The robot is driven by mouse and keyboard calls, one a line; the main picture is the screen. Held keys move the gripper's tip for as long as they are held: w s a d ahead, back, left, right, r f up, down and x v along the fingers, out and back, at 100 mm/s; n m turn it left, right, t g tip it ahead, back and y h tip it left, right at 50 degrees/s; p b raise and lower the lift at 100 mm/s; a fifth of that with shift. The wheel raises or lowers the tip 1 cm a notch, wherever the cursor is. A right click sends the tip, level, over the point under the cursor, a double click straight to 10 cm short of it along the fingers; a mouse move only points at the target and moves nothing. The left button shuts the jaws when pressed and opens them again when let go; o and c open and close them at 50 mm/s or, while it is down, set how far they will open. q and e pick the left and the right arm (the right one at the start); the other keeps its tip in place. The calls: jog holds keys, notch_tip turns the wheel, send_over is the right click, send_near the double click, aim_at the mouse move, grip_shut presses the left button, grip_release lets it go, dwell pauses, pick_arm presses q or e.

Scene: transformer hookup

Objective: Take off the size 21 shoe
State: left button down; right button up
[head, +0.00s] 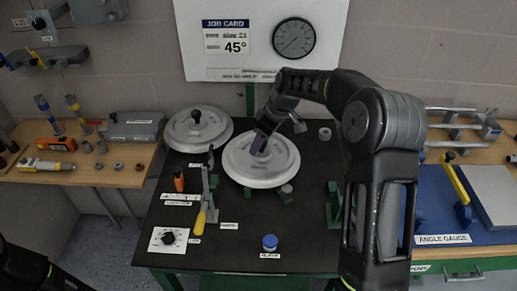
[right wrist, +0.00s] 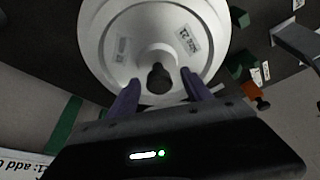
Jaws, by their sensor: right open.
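A white round shoe (head: 282,171) lies on the dark bench top, under my right gripper (head: 258,145). In the right wrist view the shoe (right wrist: 105,45) carries a small label that seems to read size 21, and a dark knob (right wrist: 159,77) stands at its hub. My right gripper (right wrist: 160,90) is open, with its purple fingers on either side of the knob and visible gaps to it. In the head view the gripper hides the knob. Only part of my left arm shows at the bottom left; its gripper is out of frame.
A second white disc (head: 180,131) with a black knob (head: 196,116) lies behind left. A yellow-handled lever (head: 200,222), a dial plate (head: 168,239) and a blue-capped pot (head: 270,242) stand in front. The job card (head: 226,37) reads size 21, 45°. Green blocks (head: 334,207) stand to the right.

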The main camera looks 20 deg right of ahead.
jog(key=shift+r+p, duration=1.55)
jog(key=shift+r, duration=1)
jog(key=shift+r, duration=0.1)
notch_tip(320, 180, up, 7)
jog(key=b, duration=0.2)
send_over(268, 154)
